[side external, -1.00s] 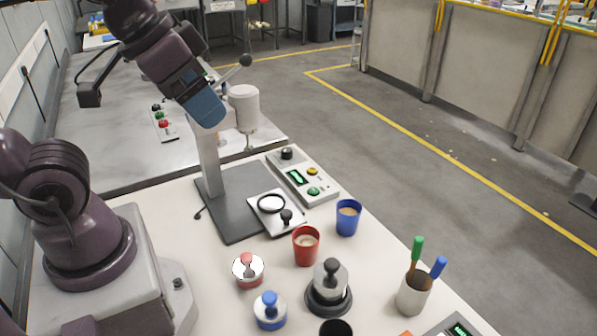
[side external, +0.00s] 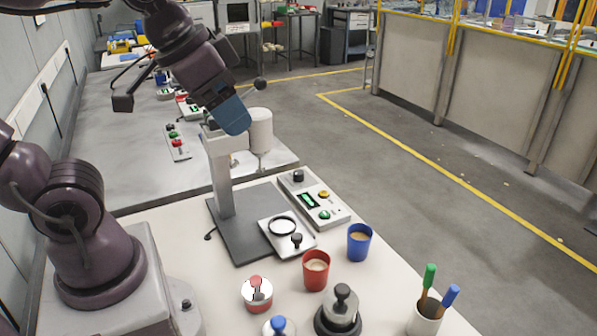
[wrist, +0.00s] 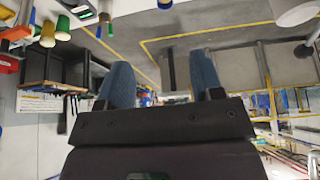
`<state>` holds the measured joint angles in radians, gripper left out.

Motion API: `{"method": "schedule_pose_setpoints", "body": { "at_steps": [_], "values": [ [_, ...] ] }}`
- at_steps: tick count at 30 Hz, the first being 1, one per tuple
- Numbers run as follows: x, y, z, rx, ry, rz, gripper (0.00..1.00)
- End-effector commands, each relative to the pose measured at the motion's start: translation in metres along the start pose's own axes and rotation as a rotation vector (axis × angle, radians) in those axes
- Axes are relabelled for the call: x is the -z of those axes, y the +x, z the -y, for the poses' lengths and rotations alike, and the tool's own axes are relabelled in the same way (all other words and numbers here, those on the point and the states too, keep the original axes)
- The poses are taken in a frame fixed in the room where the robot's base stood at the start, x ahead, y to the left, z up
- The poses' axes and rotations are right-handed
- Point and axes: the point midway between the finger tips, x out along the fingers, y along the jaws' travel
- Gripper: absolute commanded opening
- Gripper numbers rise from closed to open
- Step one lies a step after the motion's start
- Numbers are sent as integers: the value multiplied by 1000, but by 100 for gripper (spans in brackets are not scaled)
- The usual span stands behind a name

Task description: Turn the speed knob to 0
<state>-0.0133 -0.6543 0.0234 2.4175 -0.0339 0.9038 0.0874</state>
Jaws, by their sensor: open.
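A pale control box (side external: 335,212) stands on the bench beside the drill press. It carries a black knob (side external: 298,176), likely the speed knob, at its far end, with a small green display, a yellow button and a green button. The knob's pointer setting is too small to read. My gripper (side external: 231,114) is high up near the head of the press, above and left of the knob in the side view, and clear of it. In the wrist view my gripper (wrist: 162,72) has its two blue fingers apart with nothing between them.
The drill press (side external: 262,131) rises left of the box and its lever reaches toward my gripper. A red cup (side external: 315,275), a blue cup (side external: 359,247) and several knobbed weights stand in front. A pen cup (side external: 424,318) stands at the right.

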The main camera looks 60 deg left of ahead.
Motion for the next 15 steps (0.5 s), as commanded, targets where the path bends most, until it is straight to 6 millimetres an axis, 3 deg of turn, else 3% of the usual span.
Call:
{"method": "schedule_pose_setpoints", "body": {
  "at_steps": [8,15],
  "values": [
    [104,32,45,-72,127,50,60],
    [176,98,111,-81,281,70,60]
  ]
}}
